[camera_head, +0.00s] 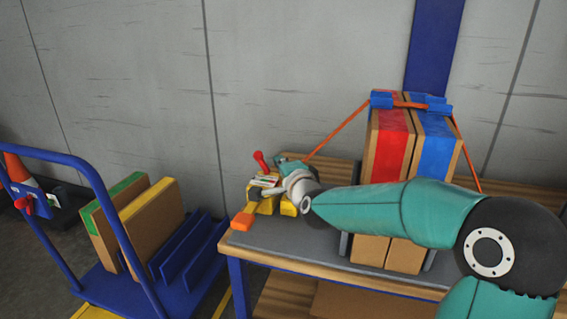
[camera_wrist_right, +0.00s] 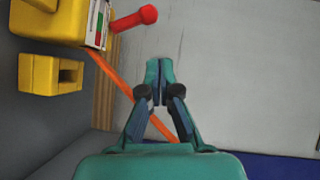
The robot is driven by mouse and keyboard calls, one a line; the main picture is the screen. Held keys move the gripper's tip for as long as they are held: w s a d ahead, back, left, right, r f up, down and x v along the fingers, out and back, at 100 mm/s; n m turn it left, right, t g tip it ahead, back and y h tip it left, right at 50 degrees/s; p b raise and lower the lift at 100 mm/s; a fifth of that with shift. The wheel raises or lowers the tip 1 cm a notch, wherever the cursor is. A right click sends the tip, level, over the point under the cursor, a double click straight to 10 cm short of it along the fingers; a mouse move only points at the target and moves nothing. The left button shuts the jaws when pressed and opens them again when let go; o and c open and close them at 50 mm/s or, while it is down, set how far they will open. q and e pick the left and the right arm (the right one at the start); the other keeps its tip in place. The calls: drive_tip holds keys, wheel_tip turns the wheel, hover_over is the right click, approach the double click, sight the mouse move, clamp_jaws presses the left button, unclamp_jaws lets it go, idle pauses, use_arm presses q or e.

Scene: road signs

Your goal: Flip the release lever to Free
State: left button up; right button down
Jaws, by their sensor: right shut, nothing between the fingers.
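The release lever is a red-knobbed handle (camera_head: 260,158) rising from a yellow ratchet device (camera_head: 288,208) at the left end of the bench. In the right wrist view the red lever (camera_wrist_right: 135,19) sticks out from the yellow housing (camera_wrist_right: 50,22) beside a small label plate with red and green marks. My right gripper (camera_wrist_right: 158,66) is shut and empty, its tips below and right of the lever, apart from it in that picture. In the head view the gripper (camera_head: 287,164) is just right of the knob and partly hides the device. My left gripper is not in view.
An orange strap (camera_head: 335,134) runs from the device over two upright cartons (camera_head: 392,150) with red and blue bands. A blue trolley (camera_head: 95,285) with cardboard panels stands left of the bench. An orange piece (camera_head: 242,220) sits at the bench's corner. The grey wall is behind.

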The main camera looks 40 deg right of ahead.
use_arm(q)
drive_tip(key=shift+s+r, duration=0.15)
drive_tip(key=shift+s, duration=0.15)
use_arm(e)
drive_tip(key=shift+r+v, duration=0.2)
drive_tip(key=shift+v, duration=0.95)
